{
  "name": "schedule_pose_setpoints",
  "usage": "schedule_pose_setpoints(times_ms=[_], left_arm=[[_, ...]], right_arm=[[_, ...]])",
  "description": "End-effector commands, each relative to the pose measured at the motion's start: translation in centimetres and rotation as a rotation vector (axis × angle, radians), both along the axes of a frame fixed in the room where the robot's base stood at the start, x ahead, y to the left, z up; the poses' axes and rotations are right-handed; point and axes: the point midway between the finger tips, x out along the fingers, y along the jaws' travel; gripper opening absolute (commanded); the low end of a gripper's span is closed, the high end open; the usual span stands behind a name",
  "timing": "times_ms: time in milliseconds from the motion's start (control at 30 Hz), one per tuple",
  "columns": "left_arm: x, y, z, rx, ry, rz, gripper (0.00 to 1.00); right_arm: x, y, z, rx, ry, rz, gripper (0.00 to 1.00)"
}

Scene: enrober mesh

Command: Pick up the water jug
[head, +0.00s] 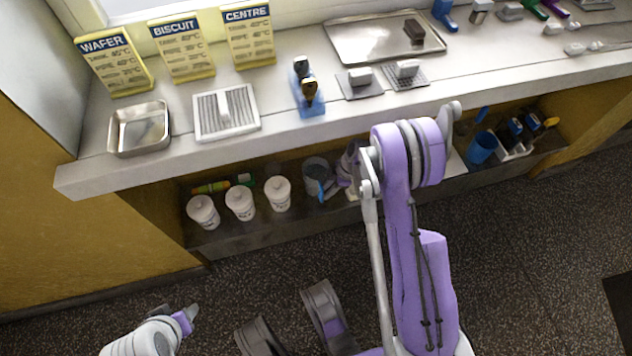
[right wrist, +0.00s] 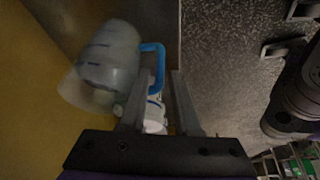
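The water jug (head: 314,170) is a clear grey container with a blue handle, on the lower shelf under the counter. In the right wrist view the jug (right wrist: 107,62) is at the upper left, its blue handle (right wrist: 160,68) sticking out toward my fingers. My right gripper (head: 334,186) reaches in at the shelf, just right of the jug, partly hidden by my arm. In the wrist view my right gripper (right wrist: 160,80) is open, with the handle at the gap between the fingertips. My left gripper (head: 187,318) is low at the left, away from the shelf; its fingers are unclear.
White tubs (head: 240,203) stand left of the jug on the shelf (head: 255,232). A blue cup (head: 482,147) and a bottle caddy (head: 515,148) are to the right. The counter (head: 285,135) overhangs the shelf and carries trays, signs and tools. The dark floor (head: 540,260) is open.

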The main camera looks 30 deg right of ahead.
Motion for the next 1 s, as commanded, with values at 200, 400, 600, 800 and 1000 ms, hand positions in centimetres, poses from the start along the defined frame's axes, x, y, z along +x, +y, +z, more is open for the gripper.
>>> schedule_pose_setpoints(times_ms=[200,400,600,800,1000], left_arm=[[0.1,0.0,-0.9,0.000,0.002,0.000,0.50],[0.2,0.0,-1.4,0.000,0.003,0.000,0.50],[0.2,0.0,-1.3,0.000,0.003,0.000,0.50],[0.2,0.0,-1.3,0.000,0.003,0.000,0.50],[0.2,0.0,-1.3,0.000,0.003,0.000,0.50]], right_arm=[[0.5,1.0,-2.7,0.000,0.000,0.003,0.31],[0.9,1.8,-4.7,0.000,0.000,0.001,0.31],[0.9,1.8,-4.7,0.000,-0.001,0.000,0.31],[0.9,1.8,-4.7,0.000,0.000,0.000,0.00],[0.9,1.8,-4.6,0.000,-0.001,0.000,0.00]])
